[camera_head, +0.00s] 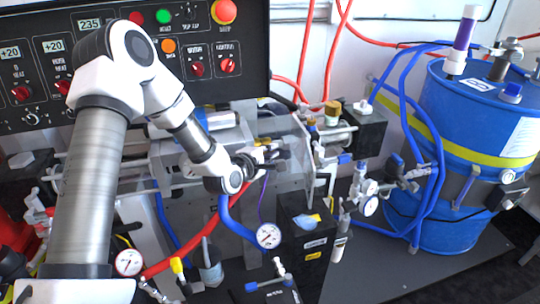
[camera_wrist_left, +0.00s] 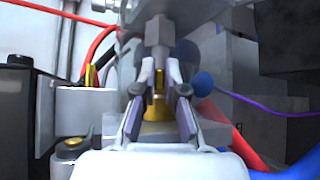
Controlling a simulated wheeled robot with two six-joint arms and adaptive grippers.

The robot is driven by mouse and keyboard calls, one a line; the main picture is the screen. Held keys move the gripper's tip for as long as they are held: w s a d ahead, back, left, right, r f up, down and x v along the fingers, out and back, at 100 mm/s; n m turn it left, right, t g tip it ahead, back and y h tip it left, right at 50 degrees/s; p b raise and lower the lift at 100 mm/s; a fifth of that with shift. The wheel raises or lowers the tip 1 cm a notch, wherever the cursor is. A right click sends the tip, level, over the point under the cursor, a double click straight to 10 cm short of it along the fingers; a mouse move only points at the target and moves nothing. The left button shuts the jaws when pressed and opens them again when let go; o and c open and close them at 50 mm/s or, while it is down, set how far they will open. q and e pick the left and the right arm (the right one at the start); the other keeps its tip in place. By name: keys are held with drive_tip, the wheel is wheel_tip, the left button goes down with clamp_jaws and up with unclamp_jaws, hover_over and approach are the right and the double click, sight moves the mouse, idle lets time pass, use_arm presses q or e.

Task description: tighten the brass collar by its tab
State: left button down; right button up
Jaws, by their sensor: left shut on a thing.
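My left gripper (camera_head: 272,156) reaches into the pump assembly near the middle of the head view. In the left wrist view, its two fingers (camera_wrist_left: 160,78) are closed around a narrow brass tab, part of the brass collar (camera_wrist_left: 156,112). The collar sits below a grey metal shaft and nut (camera_wrist_left: 156,38), between the fingers. In the head view the gripper and nearby parts hide the collar. How tight the collar is cannot be seen. My right gripper is not in view.
A control panel (camera_head: 110,50) with knobs stands behind my arm. A blue drum (camera_head: 440,150) stands at the right. Blue hoses (camera_head: 412,130), a red hose (camera_head: 185,258), gauges (camera_head: 268,236) and a black box (camera_head: 305,230) crowd the space around the gripper.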

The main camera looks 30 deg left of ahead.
use_arm(q)
wheel_tip(320, 180, down, 5)
drive_tip(key=m+t+b, duration=0.5)
drive_tip(key=b, duration=1)
drive_tip(key=shift+m+t+b, duration=0.6)
drive_tip(key=shift+m+b, duration=0.1)
drive_tip(key=shift+b, duration=0.25)
drive_tip(key=c, duration=1.2)
unclamp_jaws()
drive_tip(key=shift+w, duration=0.1)
drive_tip(key=shift+c, duration=0.2)
drive_tip(key=shift+w+f, duration=0.1)
